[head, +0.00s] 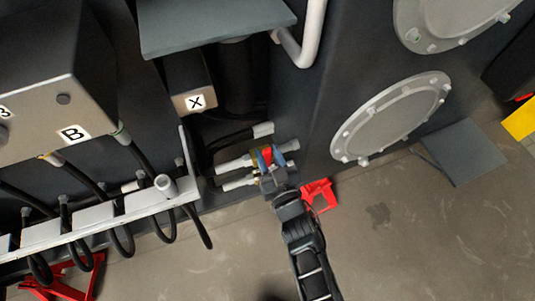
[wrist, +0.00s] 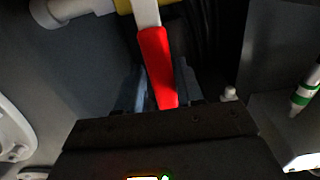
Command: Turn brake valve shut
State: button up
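The brake valve has a red-sleeved lever (wrist: 158,70) on a pale metal stem, with a yellow valve body (wrist: 122,5) at the top of the wrist view. In the head view the red lever (head: 266,154) shows small between my fingers, by pale pipe fittings (head: 235,164). My gripper (head: 268,157) reaches it from below. In the wrist view my blue fingers (wrist: 160,85) stand on either side of the red sleeve. A narrow gap shows at the left finger; the right finger is very close, and contact there is unclear. The lever slants slightly between the fingers.
A white rail with hoses (head: 100,222) lies left of the valve. A grey box marked B (head: 50,85) and a box marked X (head: 190,85) are above. A red stand (head: 318,195) is just right of my arm. Open floor (head: 390,230) lies lower right.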

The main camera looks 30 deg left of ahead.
jog(key=shift+o, duration=1)
jog(key=p+v, duration=0.2)
jog(key=v, duration=0.5)
jog(key=shift+s+d, duration=0.25)
jog(key=shift+s, duration=0.05)
jog(key=s+d+r+m+t+h, duration=0.2)
jog(key=s+d+r+m+h, duration=0.2)
jog(key=s+d, duration=0.55)
jog(key=s+d+r+m+t+h, duration=0.2)
jog(key=s+d+r+m+h, duration=0.15)
jog(key=s+d, duration=0.6)
jog(key=s+d+r+m+h, duration=0.1)
jog(key=s+d+r+h, duration=0.2)
jog(key=d+r, duration=0.4)
jog(key=s+d+r+m+g+h, duration=0.1)
jog(key=s+d+r+h, duration=0.2)
jog(key=r, duration=0.7)
jog(key=s+d, duration=0.2)
jog(key=d, duration=0.2)
jog(key=shift+s+d+r, duration=0.2)
jog(key=shift+s+r, duration=0.05)
jog(key=shift+r, duration=0.15)
